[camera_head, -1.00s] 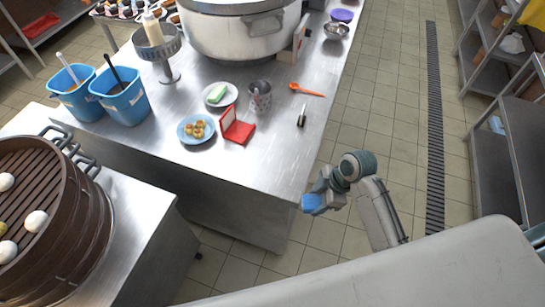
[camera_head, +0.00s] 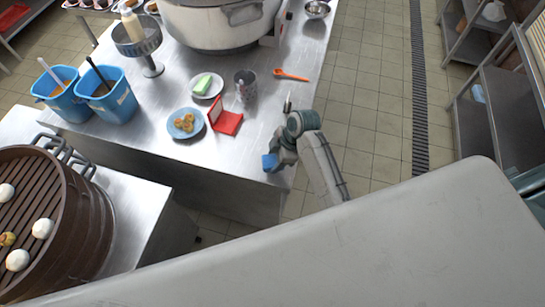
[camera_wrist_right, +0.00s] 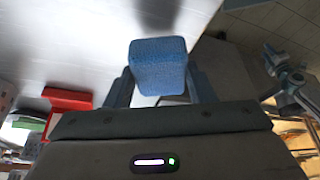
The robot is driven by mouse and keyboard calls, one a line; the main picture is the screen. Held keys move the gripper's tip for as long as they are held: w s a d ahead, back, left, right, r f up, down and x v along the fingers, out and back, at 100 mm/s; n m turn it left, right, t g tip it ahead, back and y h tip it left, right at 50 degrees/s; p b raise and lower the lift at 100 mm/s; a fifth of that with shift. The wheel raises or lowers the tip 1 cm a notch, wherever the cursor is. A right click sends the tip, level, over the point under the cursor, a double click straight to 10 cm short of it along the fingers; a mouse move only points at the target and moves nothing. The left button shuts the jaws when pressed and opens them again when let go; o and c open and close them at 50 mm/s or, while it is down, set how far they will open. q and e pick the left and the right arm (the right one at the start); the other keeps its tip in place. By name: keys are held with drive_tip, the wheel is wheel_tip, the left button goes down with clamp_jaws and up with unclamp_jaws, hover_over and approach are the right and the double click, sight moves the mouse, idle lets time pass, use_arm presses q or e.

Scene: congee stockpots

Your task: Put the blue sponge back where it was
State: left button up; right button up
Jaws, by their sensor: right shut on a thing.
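The blue sponge (camera_head: 269,162) is held in my right gripper (camera_head: 274,160) at the front right corner of the steel table (camera_head: 225,160). In the right wrist view the sponge (camera_wrist_right: 158,66) sits between the two fingers of my right gripper (camera_wrist_right: 158,88), which is shut on it. The head view does not clearly show whether the sponge touches the table. My left gripper is in neither view.
A red open case (camera_head: 227,122), a blue plate with food (camera_head: 185,134), a white plate with a green item (camera_head: 207,86), a metal perforated cup (camera_head: 246,88) and an orange spoon (camera_head: 291,76) stand on the table. The table's front right area is mostly clear.

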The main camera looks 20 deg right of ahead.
sight(273, 160)
drive_tip(key=shift+w+a, duration=0.2)
drive_tip(key=shift+w, duration=0.35)
wheel_tip(273, 160, down, 3)
drive_tip(key=shift+r+p, duration=0.1)
drive_tip(key=shift+p, duration=0.95)
drive_tip(key=shift+f, duration=0.4)
drive_tip(key=shift+f, duration=0.1)
drive_tip(key=o, duration=0.9)
drive_tip(key=shift+o, duration=0.2)
